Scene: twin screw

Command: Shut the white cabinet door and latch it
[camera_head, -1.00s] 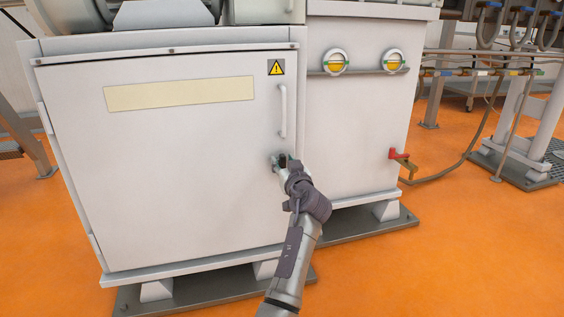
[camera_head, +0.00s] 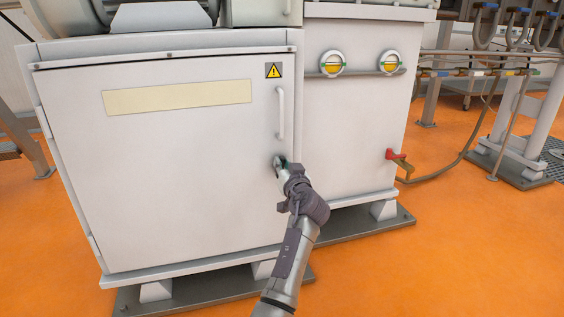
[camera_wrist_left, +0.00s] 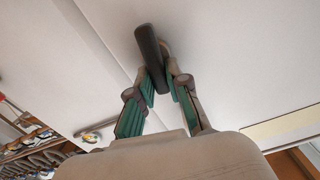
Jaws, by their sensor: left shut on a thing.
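The white cabinet door (camera_head: 180,170) is flush in its frame at the front of the cabinet, with a yellow blank label and a warning sign near its top. A pale vertical handle (camera_head: 281,113) is on its right side. My left gripper (camera_head: 281,163) is at the door's right edge, below that handle. In the left wrist view its green-padded fingers are closed on a dark latch knob (camera_wrist_left: 152,58), which stands out from the door by the seam. In the head view the gripper mostly hides the latch. My right gripper is not in view.
To the right is a white panel with two round gauges (camera_head: 332,62) and a red-handled valve (camera_head: 396,157) with a hose. A grey base plate (camera_head: 190,291) runs under the cabinet. The orange floor in front is clear.

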